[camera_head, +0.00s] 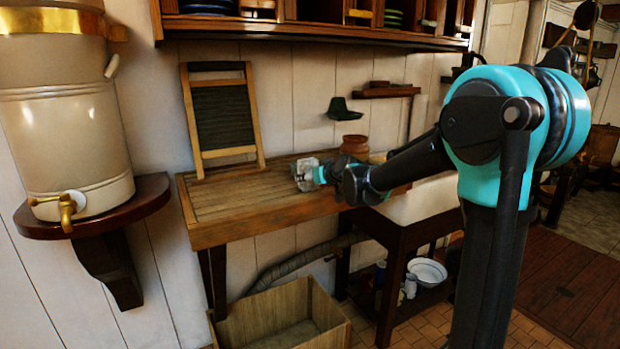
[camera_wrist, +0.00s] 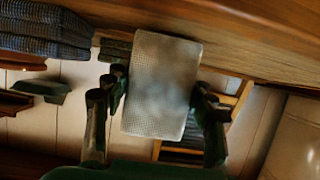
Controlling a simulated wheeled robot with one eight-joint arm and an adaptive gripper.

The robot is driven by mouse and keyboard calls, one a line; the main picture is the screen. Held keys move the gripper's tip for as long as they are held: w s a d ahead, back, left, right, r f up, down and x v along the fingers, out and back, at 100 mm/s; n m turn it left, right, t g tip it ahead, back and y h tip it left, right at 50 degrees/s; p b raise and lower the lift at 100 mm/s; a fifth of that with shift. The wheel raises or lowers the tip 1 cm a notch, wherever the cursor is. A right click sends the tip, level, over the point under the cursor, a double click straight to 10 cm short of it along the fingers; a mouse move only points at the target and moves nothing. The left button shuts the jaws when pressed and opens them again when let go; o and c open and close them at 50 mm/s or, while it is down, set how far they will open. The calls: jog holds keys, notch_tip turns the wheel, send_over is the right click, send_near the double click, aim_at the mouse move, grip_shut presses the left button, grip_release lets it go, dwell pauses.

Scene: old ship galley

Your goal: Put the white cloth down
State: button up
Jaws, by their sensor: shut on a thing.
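The white cloth (camera_wrist: 163,85) is a pale, finely woven rectangle between the two dark fingers of my gripper (camera_wrist: 160,82) in the wrist view. The fingers are shut on its left and right sides. In the head view, my gripper (camera_head: 318,174) is at the wooden draining board (camera_head: 240,199), towards its right end. The cloth (camera_head: 303,176) shows there as a small pale patch at the gripper's tip. I cannot tell whether it touches the board. The wrist view is turned over, with a wooden surface (camera_wrist: 255,40) across its top.
A washboard (camera_head: 225,115) leans on the wall at the board's back left. A reddish-brown pot (camera_head: 354,145) stands behind my gripper. A green wall dish (camera_head: 343,109) hangs above. A pale sink (camera_head: 425,199) adjoins at right. The board's left and middle are clear. A wooden crate (camera_head: 262,318) stands below.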

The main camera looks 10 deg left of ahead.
jog(key=shift+f, duration=0.15)
jog(key=o, duration=1.2)
jog(key=v, duration=1.2)
jog(key=s+d+f+m+g+h, duration=0.2)
jog(key=s+d+f, duration=0.5)
jog(key=s+f, duration=0.2)
jog(key=s+d+f+m+g+h, duration=0.2)
jog(key=s+d+f+h, duration=0.1)
jog(key=s+d+f, duration=0.5)
jog(key=s+d+f+m+g+h, duration=0.2)
jog(key=s+d+f, duration=0.5)
jog(key=s+f, duration=0.4)
jog(key=shift+s+d+f+m+g, duration=0.3)
jog(key=shift+s+f+m+g, duration=0.1)
jog(key=shift+g, duration=0.1)
